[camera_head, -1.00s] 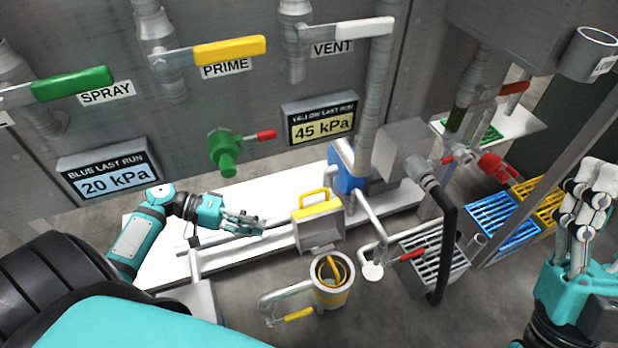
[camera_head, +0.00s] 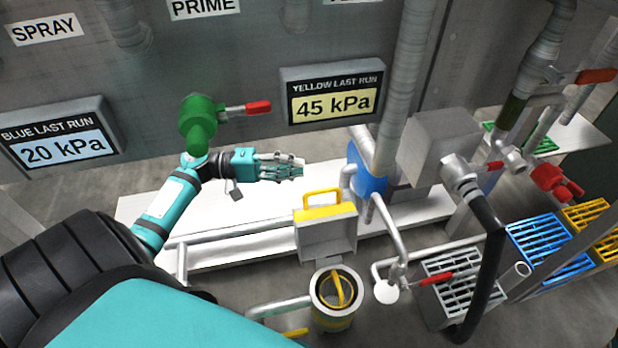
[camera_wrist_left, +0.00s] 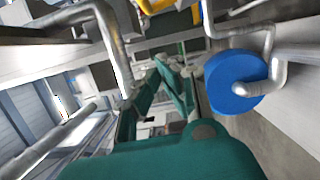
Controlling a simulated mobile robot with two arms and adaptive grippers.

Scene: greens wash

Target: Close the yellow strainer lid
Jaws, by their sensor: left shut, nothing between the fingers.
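The yellow strainer is a round pot (camera_head: 334,318) with a yellow band, its top open and a yellow curved handle showing inside. Behind it a grey box-like piece with a yellow top edge and yellow handle (camera_head: 322,198) stands upright; it looks like the raised lid, though its hinge is unclear. My left gripper (camera_head: 296,168) is shut and empty, up and left of that yellow handle, over the white bench and apart from the handle. In the left wrist view its teal fingers (camera_wrist_left: 168,85) point ahead, and a yellow part (camera_wrist_left: 155,5) shows at the top edge. My right gripper is out of view.
A blue round pump part (camera_head: 368,182) and grey pipes stand right of the lid; the blue disc also shows in the left wrist view (camera_wrist_left: 232,85). A green valve (camera_head: 198,122) with a red handle is behind my left arm. A grey grate (camera_head: 462,285) stands to the right.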

